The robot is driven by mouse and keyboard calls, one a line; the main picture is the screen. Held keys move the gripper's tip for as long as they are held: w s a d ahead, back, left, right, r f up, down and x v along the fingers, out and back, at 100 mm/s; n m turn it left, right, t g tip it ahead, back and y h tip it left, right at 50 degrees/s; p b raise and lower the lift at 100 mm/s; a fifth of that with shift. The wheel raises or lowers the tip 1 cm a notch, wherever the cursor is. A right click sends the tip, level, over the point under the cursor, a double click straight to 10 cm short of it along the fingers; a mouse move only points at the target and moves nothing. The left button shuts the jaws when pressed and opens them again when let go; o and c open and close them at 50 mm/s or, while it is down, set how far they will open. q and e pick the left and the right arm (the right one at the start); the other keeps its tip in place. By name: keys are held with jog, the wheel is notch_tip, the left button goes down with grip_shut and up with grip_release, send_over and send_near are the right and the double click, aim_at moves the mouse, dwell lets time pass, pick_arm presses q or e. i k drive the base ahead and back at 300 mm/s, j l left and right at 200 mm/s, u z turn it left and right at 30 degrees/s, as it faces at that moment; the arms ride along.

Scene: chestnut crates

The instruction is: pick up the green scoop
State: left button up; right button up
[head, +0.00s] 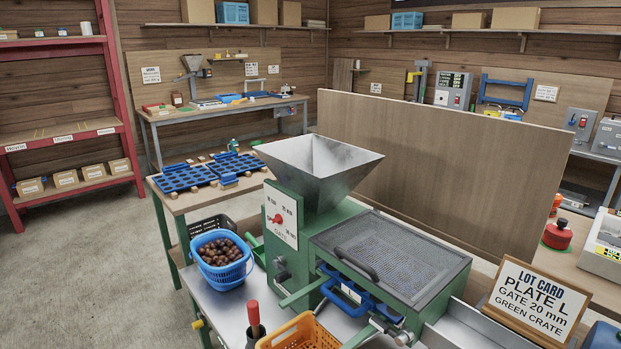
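A green piece (254,246) shows between the blue basket and the machine's gate panel. It looks like the green scoop, but it is partly hidden and I cannot be sure. The blue basket (229,271), full of chestnuts, stands on the metal bench just in front of it. The green machine (345,222) with its steel hopper (318,172) rises close on its right. Neither of my grippers is in view.
An orange crate (299,333) and a red-handled tool (253,317) in a dark holder stand at the front. A black crate (205,228) is behind the basket. A lot card (534,302) reads plate L, gate 20 mm, green crate. A wooden partition (450,175) stands behind the machine.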

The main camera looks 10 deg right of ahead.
aim_at(260, 248)
jog(key=i+j+u, duration=0.6)
jog(key=i, duration=0.2)
jog(key=i+j+u, duration=0.15)
jog(key=i+u, duration=0.15)
jog(key=i, duration=0.15)
jog(key=i+u, duration=0.3)
jog(key=i, duration=0.15)
jog(key=i+j+z, duration=0.2)
jog(key=i, duration=0.2)
jog(key=i+z, duration=0.2)
jog(key=i, duration=0.2)
jog(key=i+j+z, duration=0.2)
jog(key=i, duration=0.2)
